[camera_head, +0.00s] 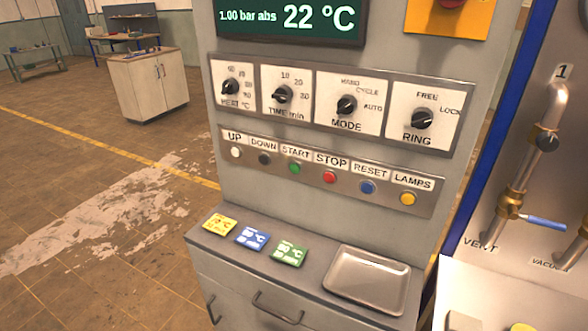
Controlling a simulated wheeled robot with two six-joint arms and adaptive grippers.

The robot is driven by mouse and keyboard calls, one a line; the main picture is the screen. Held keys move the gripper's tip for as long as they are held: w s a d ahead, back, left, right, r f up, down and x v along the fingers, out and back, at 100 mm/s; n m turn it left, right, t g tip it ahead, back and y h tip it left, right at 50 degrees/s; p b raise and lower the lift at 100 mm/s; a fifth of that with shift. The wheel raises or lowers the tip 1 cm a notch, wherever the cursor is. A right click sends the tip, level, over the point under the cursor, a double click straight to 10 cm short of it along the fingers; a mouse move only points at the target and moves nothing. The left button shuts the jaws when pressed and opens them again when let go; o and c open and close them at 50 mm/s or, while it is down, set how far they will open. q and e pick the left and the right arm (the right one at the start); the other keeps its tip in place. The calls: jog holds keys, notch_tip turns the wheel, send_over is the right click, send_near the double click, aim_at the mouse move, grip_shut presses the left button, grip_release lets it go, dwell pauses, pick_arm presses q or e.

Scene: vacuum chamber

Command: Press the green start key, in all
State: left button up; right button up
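The green start key (295,167) is a round button under the label START, on the lower strip of the grey control panel (230,180). It sits between the black DOWN key (264,158) on its left and the red STOP key (329,176) on its right. Nothing covers it. Neither of my grippers shows in the head view.
Above are four-knob-row dials such as MODE (346,104), and a display (290,18) reading 22 °C. Below, a shelf holds yellow (219,224), blue (252,238) and green (289,252) cards and an empty metal tray (340,291). VENT pipework (525,180) stands at right. Open floor lies left.

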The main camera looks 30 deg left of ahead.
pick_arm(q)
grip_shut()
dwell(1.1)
